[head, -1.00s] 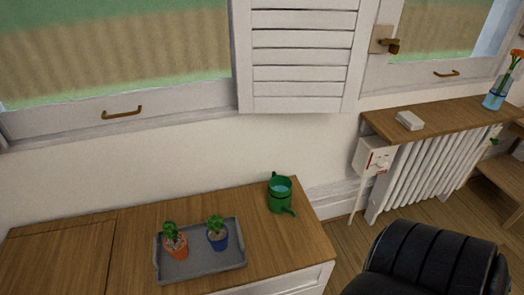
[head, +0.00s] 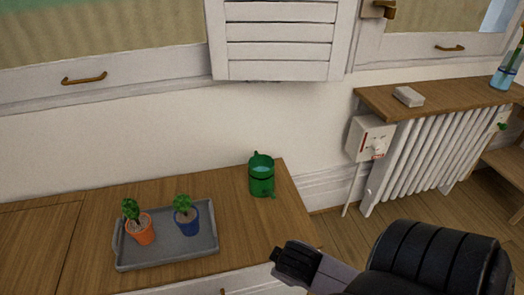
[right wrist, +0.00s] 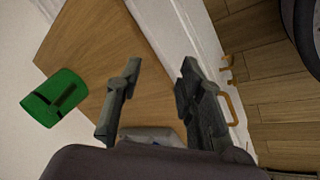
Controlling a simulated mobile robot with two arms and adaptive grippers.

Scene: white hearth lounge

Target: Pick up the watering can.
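The green watering can (head: 261,178) stands upright on the wooden cabinet top (head: 236,218), near its back right corner. In the right wrist view the can (right wrist: 55,98) is at the left, outside the fingers. My right gripper (head: 292,258) is at the cabinet's front right edge in the head view, in front of the can and apart from it. In the right wrist view the fingers of this gripper (right wrist: 160,70) are spread with nothing held between their tips. My left gripper is not in view.
A grey tray (head: 170,257) with an orange pot (head: 140,230) and a blue pot (head: 186,218), each holding a plant, lies left of the can. The wall stands close behind the can.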

